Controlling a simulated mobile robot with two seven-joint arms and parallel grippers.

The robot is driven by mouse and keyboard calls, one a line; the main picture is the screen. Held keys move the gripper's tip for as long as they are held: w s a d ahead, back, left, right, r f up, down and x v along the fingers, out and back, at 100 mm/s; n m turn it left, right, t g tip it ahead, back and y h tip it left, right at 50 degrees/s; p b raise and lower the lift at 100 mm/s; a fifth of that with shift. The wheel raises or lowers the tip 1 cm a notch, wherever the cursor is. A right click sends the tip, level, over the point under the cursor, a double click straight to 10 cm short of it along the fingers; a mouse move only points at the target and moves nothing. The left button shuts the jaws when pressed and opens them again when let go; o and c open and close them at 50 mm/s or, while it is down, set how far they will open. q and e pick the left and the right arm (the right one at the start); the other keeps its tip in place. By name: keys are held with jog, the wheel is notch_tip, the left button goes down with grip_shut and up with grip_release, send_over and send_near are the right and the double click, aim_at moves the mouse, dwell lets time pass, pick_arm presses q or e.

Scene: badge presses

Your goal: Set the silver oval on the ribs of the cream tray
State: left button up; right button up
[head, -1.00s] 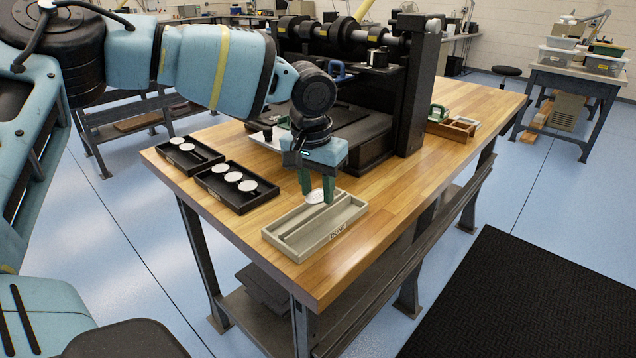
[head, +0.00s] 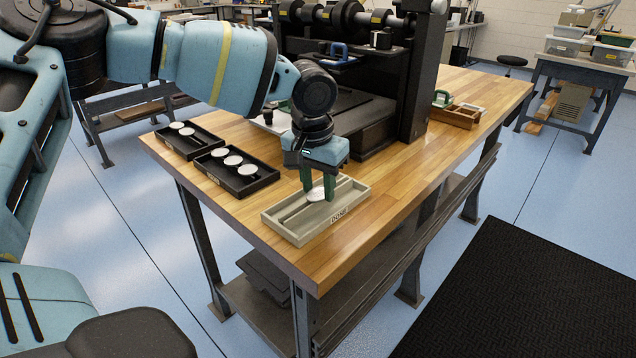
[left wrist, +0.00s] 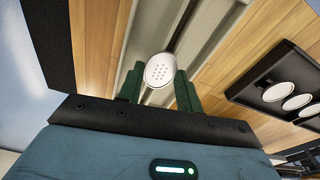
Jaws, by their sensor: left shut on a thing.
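The silver oval (head: 316,194) is held between the green fingers of my left gripper (head: 318,190). In the left wrist view the oval (left wrist: 160,70) shows a pattern of small dots and sits between the two fingertips (left wrist: 159,84). The cream tray (head: 292,238), with a "DONE" label on its front, lies on the wooden bench below the gripper. Its long ribs show in the left wrist view (left wrist: 196,40). The oval is over the tray; I cannot tell whether it touches the ribs. My right gripper is not in view.
Two black trays (head: 262,181) with several pale ovals stand left of the cream tray. A large black press (head: 375,130) stands behind it. A wooden box (head: 454,117) is farther right. The bench top right of the cream tray (head: 400,195) is clear.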

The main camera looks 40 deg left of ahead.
pick_arm(q)
jog(key=o, duration=1)
jog(key=shift+s+r, duration=0.25)
jog(key=shift+r, duration=1.7)
jog(key=shift+s+r, duration=0.2)
jog(key=shift+r, duration=1.75)
